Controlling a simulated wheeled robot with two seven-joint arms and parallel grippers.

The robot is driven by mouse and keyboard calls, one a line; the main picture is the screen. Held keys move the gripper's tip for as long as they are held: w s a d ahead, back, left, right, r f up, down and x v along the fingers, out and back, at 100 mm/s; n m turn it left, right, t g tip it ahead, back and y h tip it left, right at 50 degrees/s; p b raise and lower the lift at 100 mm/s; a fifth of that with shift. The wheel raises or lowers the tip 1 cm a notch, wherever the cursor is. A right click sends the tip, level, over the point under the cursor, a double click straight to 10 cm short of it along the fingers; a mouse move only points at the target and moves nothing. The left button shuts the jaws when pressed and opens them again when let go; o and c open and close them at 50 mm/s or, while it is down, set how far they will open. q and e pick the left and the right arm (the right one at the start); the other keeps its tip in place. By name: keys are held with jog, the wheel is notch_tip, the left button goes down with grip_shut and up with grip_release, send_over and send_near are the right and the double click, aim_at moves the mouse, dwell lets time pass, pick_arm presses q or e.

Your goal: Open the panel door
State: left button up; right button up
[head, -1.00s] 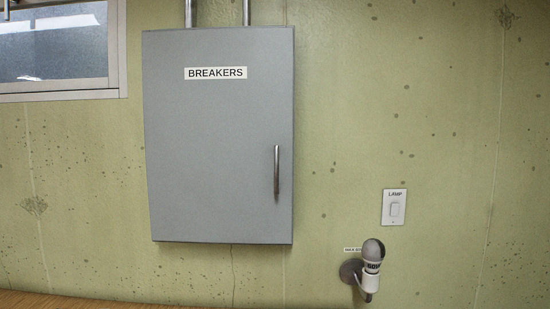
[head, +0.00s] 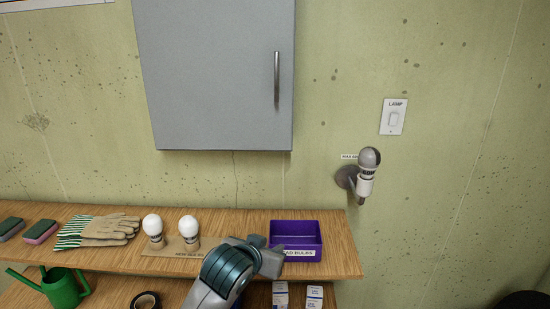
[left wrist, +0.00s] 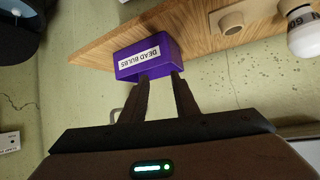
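The grey panel door (head: 215,75) on the wall is shut, lying flush on its box. Its upright bar handle (head: 277,80) is near the right edge. The top of the panel is cut off in the head view. My left gripper (head: 272,262) is low in the head view, over the wooden shelf's front and well below the door, touching neither door nor handle. In the left wrist view its two dark fingers (left wrist: 162,82) stand apart with nothing between them. My right gripper is not in view.
A wooden shelf (head: 345,262) below the panel bears a purple bin (head: 297,228), two white bulbs in a holder (head: 172,249), gloves (head: 105,231) and sponges. A lamp (head: 367,170) and a switch (head: 393,117) are on the wall to the right. The wall before the door is clear.

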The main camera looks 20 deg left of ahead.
aim_at(276, 66)
pick_arm(q)
notch_tip(276, 66, up, 40)
jog(key=s+a+n+t+y, duration=0.1)
jog(key=s+n+t+y, duration=0.1)
jog(key=t, duration=0.4)
jog(key=shift+s+a+r+t+p, duration=0.2)
jog(key=shift+s+a+t+p, duration=0.1)
jog(key=shift+s+t, duration=0.1)
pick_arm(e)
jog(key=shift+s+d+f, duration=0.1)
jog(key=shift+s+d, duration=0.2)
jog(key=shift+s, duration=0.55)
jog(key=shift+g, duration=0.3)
